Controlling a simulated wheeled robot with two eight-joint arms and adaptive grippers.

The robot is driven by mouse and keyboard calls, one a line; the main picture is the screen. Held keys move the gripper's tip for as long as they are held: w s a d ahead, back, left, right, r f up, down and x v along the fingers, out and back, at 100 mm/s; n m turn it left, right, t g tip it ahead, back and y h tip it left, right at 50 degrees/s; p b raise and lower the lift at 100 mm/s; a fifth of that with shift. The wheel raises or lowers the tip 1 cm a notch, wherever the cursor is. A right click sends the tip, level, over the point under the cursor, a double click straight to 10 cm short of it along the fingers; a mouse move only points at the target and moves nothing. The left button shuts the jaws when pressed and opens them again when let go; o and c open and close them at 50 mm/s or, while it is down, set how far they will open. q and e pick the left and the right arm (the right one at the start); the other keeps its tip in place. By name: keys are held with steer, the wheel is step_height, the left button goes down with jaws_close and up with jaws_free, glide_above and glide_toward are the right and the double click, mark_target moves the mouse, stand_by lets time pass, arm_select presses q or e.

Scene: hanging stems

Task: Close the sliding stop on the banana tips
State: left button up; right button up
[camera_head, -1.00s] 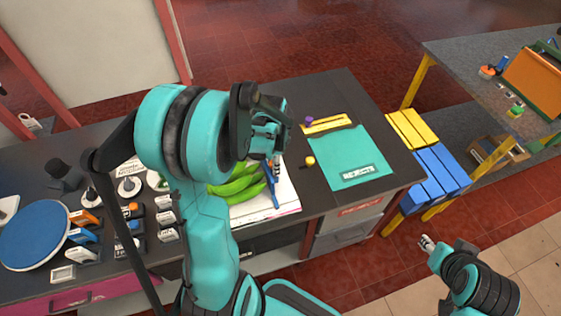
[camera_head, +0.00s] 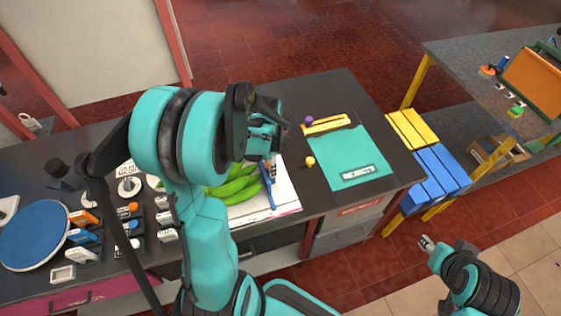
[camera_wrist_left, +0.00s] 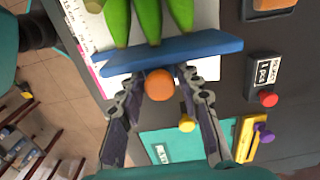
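Green bananas (camera_head: 236,190) lie on a white sheet at the table's front edge. In the left wrist view their tips (camera_wrist_left: 151,40) reach the blue bar of the sliding stop (camera_wrist_left: 205,48); whether they touch it I cannot tell. The bar also shows in the head view (camera_head: 268,187). An orange knob (camera_wrist_left: 160,85) sits on the bar's near side. My left gripper (camera_wrist_left: 154,88) is open, with one finger on each side of the knob and gaps visible. My right gripper (camera_head: 427,243) hangs off the table at the lower right, too small to read its opening.
A teal rejects mat (camera_head: 350,165) lies right of the bananas, with a yellow tray (camera_head: 327,124) behind it and a yellow knob (camera_head: 310,161) beside it. Labelled blocks and a blue disc (camera_head: 35,235) fill the table's left side. Yellow and blue crates stand beyond the right edge.

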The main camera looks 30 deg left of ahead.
arm_select(q)
steer(key=o, duration=0.3)
steer(key=shift+o, duration=0.2)
steer(key=shift+r+p, duration=3.05)
steer(key=shift+r, duration=1)
steer(key=shift+s+f, duration=0.1)
